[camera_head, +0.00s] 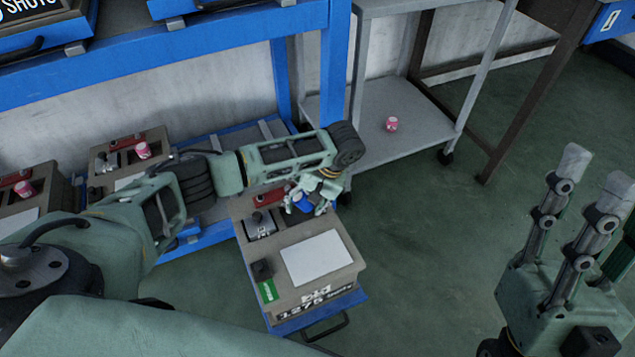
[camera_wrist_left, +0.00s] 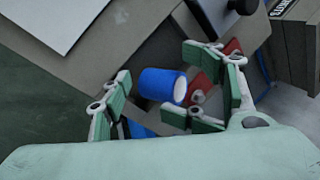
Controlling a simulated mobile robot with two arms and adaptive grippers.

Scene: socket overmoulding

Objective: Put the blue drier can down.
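The blue drier can (camera_head: 303,203) is at the far right part of the tan mould block (camera_head: 288,251). In the left wrist view the can (camera_wrist_left: 158,84) lies sideways in the picture, its pale end facing right. My left gripper (camera_head: 308,204) surrounds it with bent fingers. In the wrist view, gaps show between the can and the left and upper right fingers of my left gripper (camera_wrist_left: 160,82); the lower finger overlaps its edge. Whether the can rests on the block is hard to tell. My right gripper (camera_head: 597,170) is open and empty, fingers straight, at the right.
The block has a white plate (camera_head: 317,258), a black knob (camera_head: 261,269) and a red part (camera_head: 268,197). It sits on a blue tray (camera_head: 320,313). A pink can (camera_head: 392,124) stands on the grey cart's lower shelf (camera_head: 430,118). The green floor at right is clear.

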